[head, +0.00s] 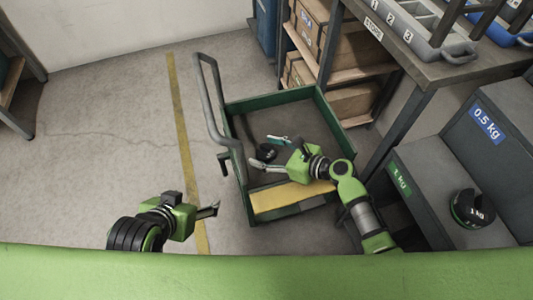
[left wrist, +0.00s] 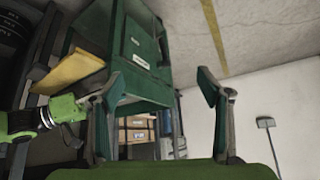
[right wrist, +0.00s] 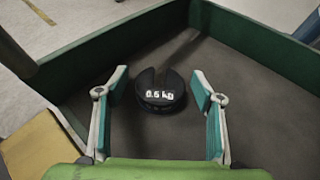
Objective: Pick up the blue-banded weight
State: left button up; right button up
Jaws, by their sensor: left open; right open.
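A black slotted weight marked 0.5 kg (right wrist: 160,92) lies flat on the floor of the green-walled cart (head: 245,106). It also shows as a dark shape in the head view (head: 267,153). No blue band can be made out on it. My right gripper (right wrist: 158,84) is open, and the weight appears between its fingers, with clear gaps on both sides; whether they are at its height I cannot tell. My left gripper (head: 211,210) is open and empty, left of the cart. Another black weight, marked 1 kg (head: 472,209), sits on a grey step at the right.
A blue 0.5 kg label (head: 487,125) marks the upper grey step, a green 1 kg label (head: 400,179) the lower. A workbench with a tray (head: 418,45) stands behind. Floor at left is clear.

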jog(key=shift+c, duration=0.3)
jog(key=c, duration=1.3)
jog(key=shift+r, duration=0.1)
jog(key=shift+c, duration=1.4)
jog(key=shift+r, duration=0.1)
